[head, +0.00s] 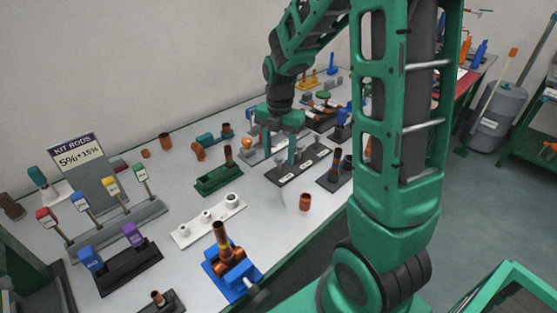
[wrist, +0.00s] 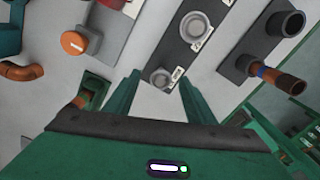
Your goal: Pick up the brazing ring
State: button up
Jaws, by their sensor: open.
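A dark board (head: 306,171) with round seats and white labels lies on the bench below my gripper; it also shows in the wrist view (wrist: 182,54). A small pale grey ring (wrist: 162,78) sits in or on the nearer seat, and looks like the brazing ring. A larger grey ring-shaped piece (wrist: 194,25) sits farther along. My gripper (head: 281,157) points down over the board, its fingers open and apart. In the wrist view its fingertips (wrist: 160,78) stand on either side of the small ring, with nothing visibly held. The remaining height is unclear.
A dark stand with a copper-tipped pipe (wrist: 290,84) is close on the right. An orange-capped part (wrist: 80,42) is on the left. A green fixture (head: 218,178), a white holder (head: 208,222) and a copper fitting (head: 305,202) stand nearby on the crowded bench.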

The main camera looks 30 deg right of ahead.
jog(key=c, duration=0.8)
